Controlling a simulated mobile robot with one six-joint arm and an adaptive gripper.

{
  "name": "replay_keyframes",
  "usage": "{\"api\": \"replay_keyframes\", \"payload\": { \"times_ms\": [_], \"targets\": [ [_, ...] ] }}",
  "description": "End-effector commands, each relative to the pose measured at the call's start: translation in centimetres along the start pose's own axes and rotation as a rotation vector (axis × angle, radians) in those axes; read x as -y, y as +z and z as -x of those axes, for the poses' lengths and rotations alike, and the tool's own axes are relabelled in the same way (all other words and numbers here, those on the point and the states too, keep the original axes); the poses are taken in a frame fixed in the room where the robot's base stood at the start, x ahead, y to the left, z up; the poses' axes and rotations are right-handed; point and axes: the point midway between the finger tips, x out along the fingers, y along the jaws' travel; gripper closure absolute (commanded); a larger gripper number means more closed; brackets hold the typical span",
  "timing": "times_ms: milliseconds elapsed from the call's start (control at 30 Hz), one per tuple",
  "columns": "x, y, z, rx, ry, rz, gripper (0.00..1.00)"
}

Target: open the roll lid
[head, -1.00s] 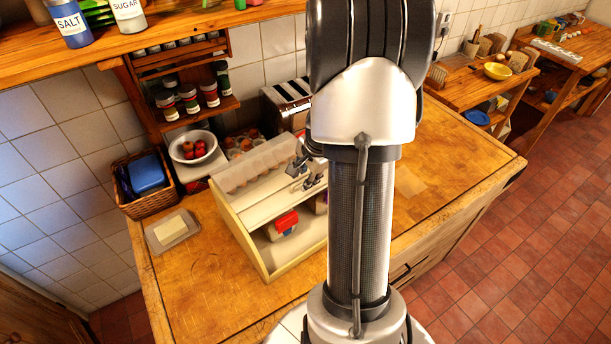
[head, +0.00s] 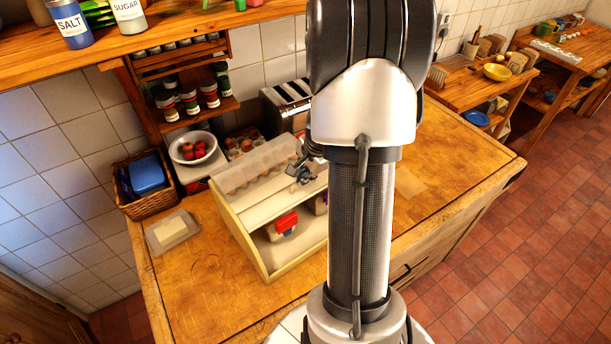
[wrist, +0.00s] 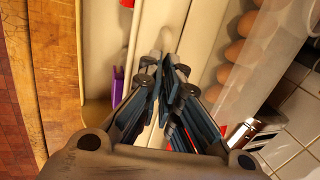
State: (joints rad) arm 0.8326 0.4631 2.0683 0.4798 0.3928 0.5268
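The cream bread box (head: 262,262) stands on the wooden counter. Its front is partly open, and a red, white and blue item (head: 286,222) shows inside. The pale roll lid (head: 272,192) appears as a slatted strip across the upper part of the box. My gripper (head: 301,171) is at the upper part of the box, partly hidden by my arm. In the wrist view, its dark fingers (wrist: 164,66) come together over the pale strips of the box. I cannot tell whether a lid edge is between them. A purple item (wrist: 117,85) shows beside the fingers.
A clear egg carton (head: 250,168) lies on top of the box. A toaster (head: 287,103), a fruit bowl (head: 193,148) and a wicker basket (head: 147,199) stand behind and to the left. A butter dish (head: 172,231) is left of the box. The front-left counter is clear.

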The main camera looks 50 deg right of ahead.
Motion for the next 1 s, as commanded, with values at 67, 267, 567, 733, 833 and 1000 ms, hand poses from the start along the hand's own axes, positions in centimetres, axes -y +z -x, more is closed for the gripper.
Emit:
{"api": "replay_keyframes", "payload": {
  "times_ms": [67,267,567,733,833,1000],
  "targets": [
    [-0.2,0.1,-0.2,0.002,0.004,-0.001,1.0],
    [-0.2,0.1,-0.2,0.004,0.006,-0.001,1.0],
    [0.9,0.0,0.3,0.009,0.051,-0.002,1.0],
    [1.6,0.0,0.2,0.008,0.087,-0.003,1.0],
    [2.1,0.0,0.1,0.007,0.107,-0.001,1.0],
    [3.0,0.1,-0.3,0.005,0.136,0.0,1.0]
  ]
}}
